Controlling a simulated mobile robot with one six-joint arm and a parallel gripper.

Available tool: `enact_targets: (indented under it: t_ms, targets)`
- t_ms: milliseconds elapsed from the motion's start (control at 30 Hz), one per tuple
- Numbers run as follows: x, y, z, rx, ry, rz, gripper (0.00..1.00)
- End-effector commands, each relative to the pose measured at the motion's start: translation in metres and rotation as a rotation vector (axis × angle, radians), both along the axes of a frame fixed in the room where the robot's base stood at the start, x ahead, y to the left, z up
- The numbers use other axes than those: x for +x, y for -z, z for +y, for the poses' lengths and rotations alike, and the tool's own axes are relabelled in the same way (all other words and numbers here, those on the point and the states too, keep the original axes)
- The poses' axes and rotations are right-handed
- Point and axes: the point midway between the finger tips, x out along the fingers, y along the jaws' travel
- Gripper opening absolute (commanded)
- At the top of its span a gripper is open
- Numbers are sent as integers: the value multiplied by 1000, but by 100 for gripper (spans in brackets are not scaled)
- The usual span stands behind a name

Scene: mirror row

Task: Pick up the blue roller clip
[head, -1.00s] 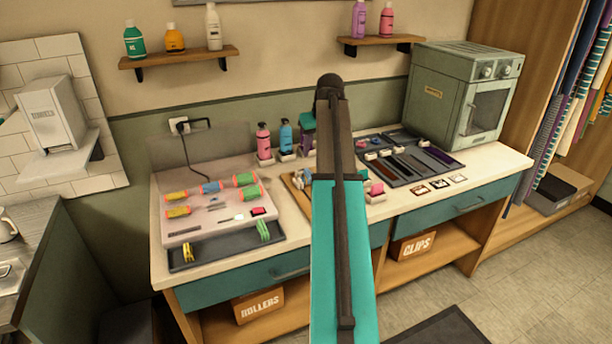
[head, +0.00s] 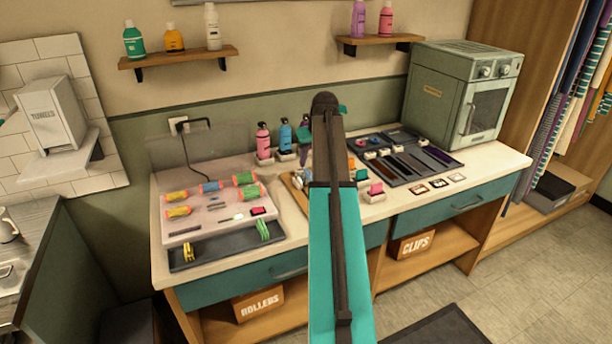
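I cannot make out a blue roller clip. A yellow clip (head: 189,250) and a green clip (head: 263,230) stand apart in the dark tray (head: 225,252) at the front left of the counter. A blue roller (head: 211,187) lies among orange and green rollers on the pale roller base (head: 165,232) behind that tray. My arm rises through the middle of the view and covers part of the counter.
A wooden board (head: 297,196) with small items is partly behind my arm. Bottles, including a pink one (head: 263,140), stand at the back. A dark tray of combs (head: 408,165) and a green cabinet (head: 440,95) are on the right. The counter's front left edge is clear.

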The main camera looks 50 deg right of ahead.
Motion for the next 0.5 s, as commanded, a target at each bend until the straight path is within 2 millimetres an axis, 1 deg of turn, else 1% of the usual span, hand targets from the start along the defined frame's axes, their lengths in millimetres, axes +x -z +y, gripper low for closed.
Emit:
enact_targets:
  t_ms: [167,500]
  targets:
    - [3,7,-1,0,-1,0,34]
    - [13,38,-4,1,-1,1,34]
